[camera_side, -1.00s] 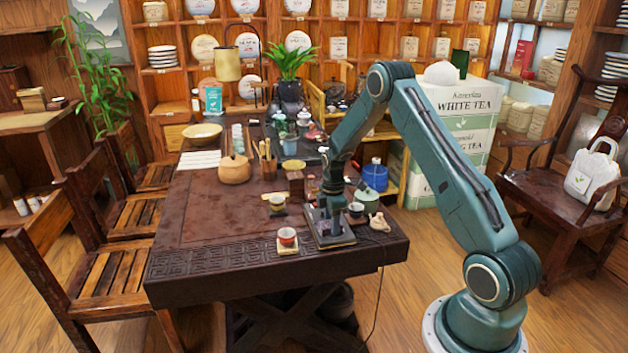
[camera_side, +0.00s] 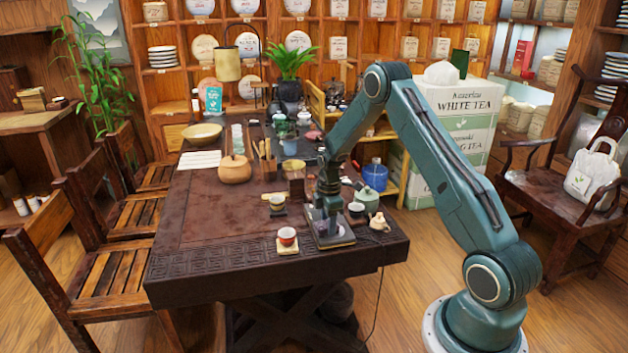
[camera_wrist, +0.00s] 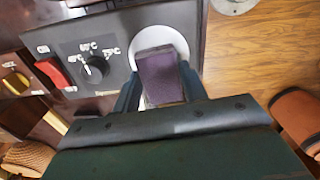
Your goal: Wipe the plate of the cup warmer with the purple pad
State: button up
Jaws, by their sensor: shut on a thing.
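The cup warmer (camera_side: 345,240) lies near the front right edge of the dark table, with my gripper (camera_side: 325,212) low over it. In the wrist view, the warmer's grey panel (camera_wrist: 118,25) has a black dial, a red switch and temperature marks. Its round white plate (camera_wrist: 178,35) shows around the pad. My gripper (camera_wrist: 160,88) is shut on the purple pad (camera_wrist: 160,75), with one finger on each side. The pad is over the plate; whether it touches is hard to tell. The near part of the plate is hidden by the pad and gripper.
A dark cup (camera_side: 356,209) and a small figurine (camera_side: 379,223) stand close on the right. The table's front left (camera_side: 215,235) is clear.

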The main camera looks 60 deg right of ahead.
jog(key=shift+w+a, duration=0.6)
jog(key=shift+a, duration=0.05)
jog(key=shift+s+d+r, duration=0.1)
jog(key=shift+r, duration=3.95)
